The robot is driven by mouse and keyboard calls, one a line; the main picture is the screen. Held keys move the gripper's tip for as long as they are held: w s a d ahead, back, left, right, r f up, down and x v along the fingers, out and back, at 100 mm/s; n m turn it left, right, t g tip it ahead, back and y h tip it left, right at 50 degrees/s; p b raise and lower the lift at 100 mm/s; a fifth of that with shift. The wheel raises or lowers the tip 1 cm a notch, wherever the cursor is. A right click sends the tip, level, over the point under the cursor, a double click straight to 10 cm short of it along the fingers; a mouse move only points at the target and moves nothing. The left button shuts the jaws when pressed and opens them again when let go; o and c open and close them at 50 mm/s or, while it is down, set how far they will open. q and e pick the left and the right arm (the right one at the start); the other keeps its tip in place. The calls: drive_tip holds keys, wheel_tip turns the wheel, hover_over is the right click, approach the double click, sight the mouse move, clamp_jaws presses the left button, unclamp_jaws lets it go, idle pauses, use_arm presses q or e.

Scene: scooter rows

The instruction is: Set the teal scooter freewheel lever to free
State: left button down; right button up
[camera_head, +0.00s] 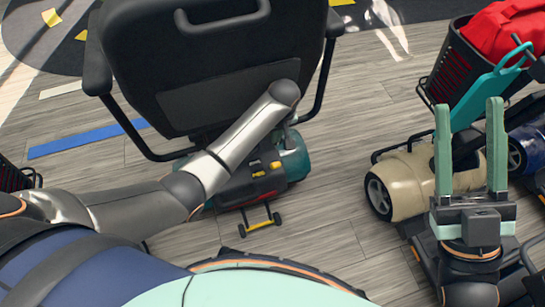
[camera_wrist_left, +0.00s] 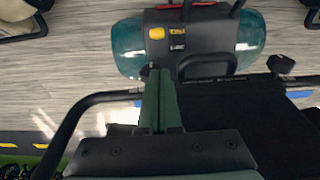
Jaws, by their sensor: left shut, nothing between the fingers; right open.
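The teal scooter (camera_head: 292,155) stands at centre in the head view, its black seat back (camera_head: 220,60) above its rear housing. The housing also shows at the top of the left wrist view (camera_wrist_left: 247,42). A small yellow lever (camera_wrist_left: 157,33) sits on its dark panel, level with a yellow label (camera_wrist_left: 177,30); a dark label (camera_wrist_left: 177,47) is below. The lettering is too small to read surely. My left gripper (camera_wrist_left: 155,72) is shut and empty, its fingertips just short of the housing and apart from the lever. The head view hides this gripper. My right gripper (camera_head: 470,130) is open and empty.
A beige scooter (camera_head: 408,185) stands at the right, with a blue one (camera_head: 530,145) beside it. A black basket (camera_head: 452,75) holds a red bag (camera_head: 505,35). Small anti-tip wheels (camera_head: 260,225) stick out behind the teal scooter. Floor between the scooters is clear.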

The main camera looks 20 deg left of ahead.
sight(274, 166)
use_arm(q)
drive_tip(key=f+b, duration=0.2)
drive_tip(key=f, duration=0.2)
drive_tip(key=w+a+f+b, duration=0.1)
drive_tip(key=f+b, duration=0.2)
drive_tip(key=f, duration=0.2)
drive_tip(key=w+f+b, duration=0.1)
drive_tip(key=f+b, duration=0.1)
drive_tip(key=f, duration=0.3)
drive_tip(key=shift+a+b, duration=0.3)
drive_tip(key=shift+w+a+f+b, duration=0.15)
drive_tip(key=shift+f+b, duration=0.3)
drive_tip(key=shift+f, duration=0.25)
use_arm(e)
wheel_tip(274, 166, down, 8)
drive_tip(key=a+y, duration=0.1)
drive_tip(key=shift+s+f+g, duration=0.25)
drive_tip(key=shift+s+g, duration=0.1)
drive_tip(key=shift+g, duration=0.05)
drive_tip(key=shift+r, duration=0.25)
use_arm(q)
drive_tip(key=shift+p, duration=0.35)
drive_tip(key=shift+s+d, duration=0.25)
use_arm(e)
drive_tip(key=shift+d+r, duration=0.3)
